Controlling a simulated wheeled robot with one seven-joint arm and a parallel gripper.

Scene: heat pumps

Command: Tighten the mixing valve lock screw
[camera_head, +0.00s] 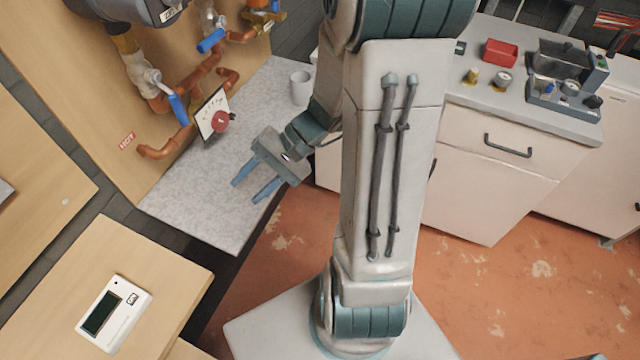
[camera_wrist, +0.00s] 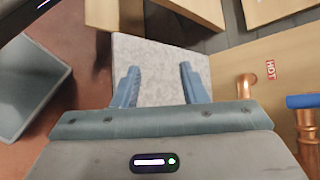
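The mixing valve shows in the head view as a red round knob (camera_head: 221,121) in front of a white scale plate (camera_head: 212,113), at the copper pipes on the wooden panel. I cannot make out the lock screw; it is too small or hidden. My gripper (camera_head: 254,190) is open and empty, below and to the right of the knob, over the speckled grey counter. In the wrist view my gripper (camera_wrist: 158,85) has its two blue fingers apart with only the counter (camera_wrist: 150,52) between them. The valve is not visible in the wrist view.
Copper pipes (camera_head: 183,139) and blue-handled valves (camera_head: 178,107) stick out from the panel beside the knob. A white mug (camera_head: 300,87) stands on the counter behind my gripper. A white device with a screen (camera_head: 114,313) lies on the wooden surface at lower left.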

